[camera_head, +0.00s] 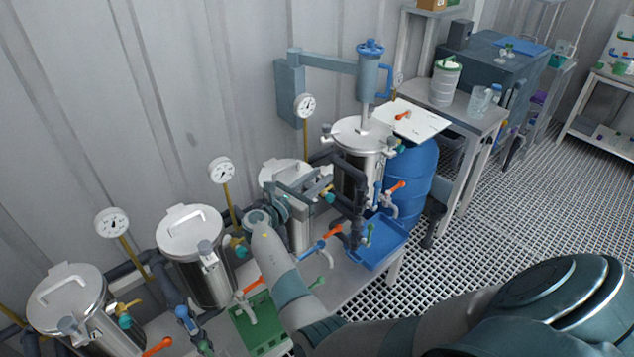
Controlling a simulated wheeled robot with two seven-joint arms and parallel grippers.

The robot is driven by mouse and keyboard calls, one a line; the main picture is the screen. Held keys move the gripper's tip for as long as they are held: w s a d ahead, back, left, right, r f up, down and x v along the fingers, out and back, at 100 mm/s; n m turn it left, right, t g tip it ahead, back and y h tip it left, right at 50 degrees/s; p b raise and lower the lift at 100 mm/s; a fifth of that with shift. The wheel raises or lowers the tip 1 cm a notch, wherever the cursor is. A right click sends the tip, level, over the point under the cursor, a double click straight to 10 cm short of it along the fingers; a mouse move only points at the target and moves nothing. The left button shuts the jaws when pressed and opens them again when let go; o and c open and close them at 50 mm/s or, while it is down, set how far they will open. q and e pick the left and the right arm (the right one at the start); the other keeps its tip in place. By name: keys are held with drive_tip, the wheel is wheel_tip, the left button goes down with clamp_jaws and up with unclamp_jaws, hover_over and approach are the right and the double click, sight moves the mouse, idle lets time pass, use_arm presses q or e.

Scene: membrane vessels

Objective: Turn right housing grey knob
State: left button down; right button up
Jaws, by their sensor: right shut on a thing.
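Several steel housings with lids stand in a row on a bench along the wall. My right gripper (308,190) is at the front upper side of the housing (285,172) that is third from the left, just below its lid. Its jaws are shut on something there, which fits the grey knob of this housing. The knob itself is hidden by the fingers and wrist. Similar grey knobs show on the second housing (206,250) and on the leftmost one. My left gripper is not in view.
A taller steel vessel (360,140) under a blue swing arm stands right of the gripper, with dark pipes close by. Red-handled valves (333,231) and a green tray (262,325) are near my forearm. Pressure gauges (221,170) rise behind. A blue drum (412,180) is farther right.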

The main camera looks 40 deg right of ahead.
idle(0.3)
drive_tip(key=o, duration=1.1)
drive_tip(key=shift+c, duration=0.2)
